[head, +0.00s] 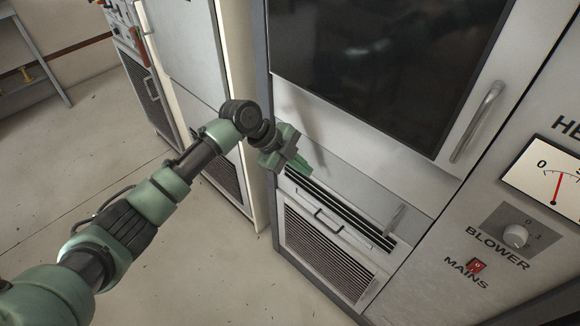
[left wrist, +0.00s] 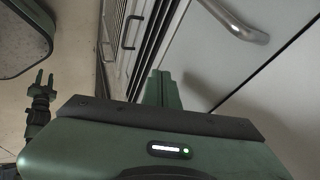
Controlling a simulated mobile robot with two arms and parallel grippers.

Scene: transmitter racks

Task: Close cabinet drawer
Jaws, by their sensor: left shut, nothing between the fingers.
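The grey-white cabinet (head: 410,185) fills the middle and right of the head view. Low on its front, a pale panel (head: 350,185) with a short upright handle (head: 394,219) sits above a dark slatted strip. Below is a louvred panel (head: 325,262) with a dark bar handle (head: 328,222). I cannot tell how far any drawer stands out. My left gripper (head: 304,167) is shut and empty in front of the slatted strip's left end; its fingers show in the left wrist view (left wrist: 161,85). My right gripper (left wrist: 44,79) shows small there, prongs apart.
Above is a dark-windowed door with a metal handle (head: 477,121). A control panel with a blower knob (head: 516,236) and red mains switch (head: 477,265) is at right. Another rack (head: 190,50) stands at left.

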